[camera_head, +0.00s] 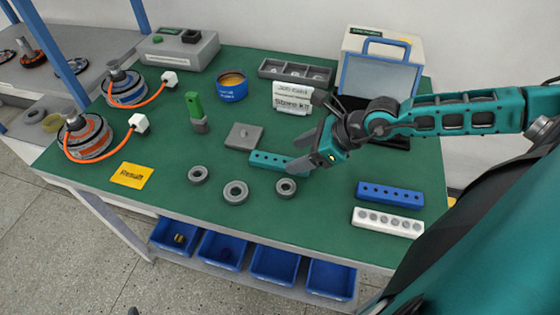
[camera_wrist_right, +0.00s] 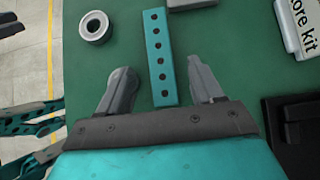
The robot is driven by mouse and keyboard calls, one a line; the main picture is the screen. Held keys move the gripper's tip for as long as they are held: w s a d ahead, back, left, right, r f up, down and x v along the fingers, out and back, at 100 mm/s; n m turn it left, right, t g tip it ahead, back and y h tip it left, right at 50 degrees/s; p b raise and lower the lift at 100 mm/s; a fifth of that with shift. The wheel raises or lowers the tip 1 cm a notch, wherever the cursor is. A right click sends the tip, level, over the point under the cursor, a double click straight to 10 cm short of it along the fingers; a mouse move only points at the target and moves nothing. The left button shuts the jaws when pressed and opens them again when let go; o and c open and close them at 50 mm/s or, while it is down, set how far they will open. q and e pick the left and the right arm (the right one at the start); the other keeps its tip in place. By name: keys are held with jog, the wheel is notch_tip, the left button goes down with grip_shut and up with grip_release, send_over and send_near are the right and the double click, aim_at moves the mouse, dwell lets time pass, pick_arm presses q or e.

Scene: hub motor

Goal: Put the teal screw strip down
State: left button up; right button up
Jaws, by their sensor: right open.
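The teal screw strip (camera_head: 268,160) lies flat on the green table top near the middle, beside a grey square plate. In the right wrist view the strip (camera_wrist_right: 158,55) shows a row of several dark holes. My right gripper (camera_head: 308,153) is at the strip's right end. In the wrist view its two fingers (camera_wrist_right: 162,85) are spread apart, one on each side of the strip's near end, with gaps to both sides. The strip appears to rest on the table. My left gripper is not clearly in the head view.
Three grey rings, one of them here (camera_head: 236,192), lie in front of the strip. A blue strip (camera_head: 390,193) and a white strip (camera_head: 388,221) lie to the right. A grey plate (camera_head: 244,136) and a white kit box (camera_head: 292,97) stand behind. Blue bins (camera_head: 273,264) hang below the front edge.

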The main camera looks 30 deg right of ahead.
aim_at(280, 160)
jog(key=x, duration=0.4)
jog(key=shift+w+a+f, duration=0.15)
jog(key=shift+w+a, duration=0.15)
jog(key=shift+w, duration=0.05)
jog(key=c, duration=1.2)
notch_tip(280, 160, up, 20)
jog(key=a+f+n+g+y, duration=0.1)
jog(key=a+n, duration=0.1)
jog(key=a, duration=0.5)
jog(key=shift+a+f+n+g+y+p, duration=0.3)
jog(key=shift+a+p, duration=0.05)
jog(key=shift+p, duration=0.05)
